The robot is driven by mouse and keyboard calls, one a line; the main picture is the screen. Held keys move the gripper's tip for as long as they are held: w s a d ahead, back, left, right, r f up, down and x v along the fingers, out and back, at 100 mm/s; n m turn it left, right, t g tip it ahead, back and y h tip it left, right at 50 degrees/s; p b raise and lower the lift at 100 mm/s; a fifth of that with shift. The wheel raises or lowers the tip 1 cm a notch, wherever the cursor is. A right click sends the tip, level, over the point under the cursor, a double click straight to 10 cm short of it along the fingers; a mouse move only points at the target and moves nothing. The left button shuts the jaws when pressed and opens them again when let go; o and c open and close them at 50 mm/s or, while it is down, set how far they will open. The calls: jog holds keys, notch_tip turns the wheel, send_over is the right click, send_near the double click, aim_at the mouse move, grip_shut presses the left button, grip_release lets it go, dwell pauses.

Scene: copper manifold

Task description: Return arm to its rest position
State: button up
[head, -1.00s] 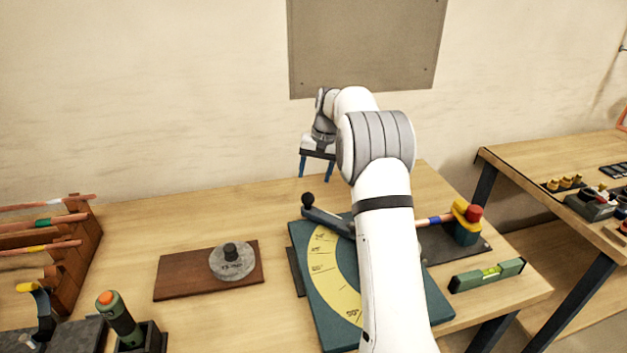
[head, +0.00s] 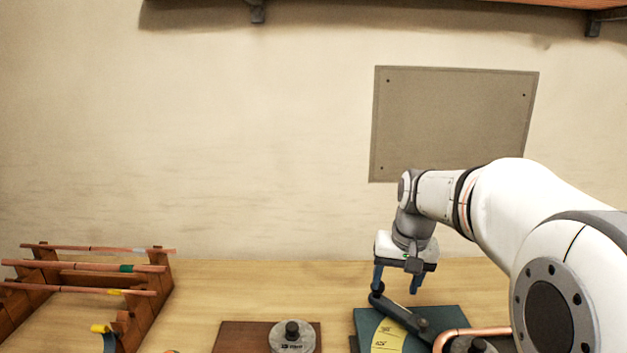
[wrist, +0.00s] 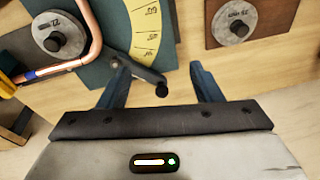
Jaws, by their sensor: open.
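My gripper (head: 396,284) hangs from my white arm with its blue fingers pointing down, above the back of the bench near the bender's handle. In the wrist view its two fingers (wrist: 160,82) are spread apart with nothing held between them. The teal bending board (head: 440,318) with its yellow angle scale lies in front of the gripper. Its dark lever (head: 405,317) ends in a black knob, which shows below the board in the wrist view (wrist: 161,90). A bent copper pipe (wrist: 92,45) curves around a grey round disc (wrist: 60,36) on the board.
A brown board (head: 235,338) with a grey knobbed disc (head: 292,338) is left of the bender. A wooden rack (head: 150,300) holding copper pipes stands at the far left. The wall with a grey panel (head: 455,125) is behind the arm.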

jog(key=s+f, duration=0.2)
jog(key=s, duration=0.8)
jog(key=s+a+f+n+t, duration=0.1)
jog(key=s+f, duration=0.1)
jog(key=s, duration=0.8)
jog(key=shift+s+a+f+n+h, duration=0.2)
jog(key=shift+f+n+h, duration=0.1)
jog(key=shift+f+h, duration=0.1)
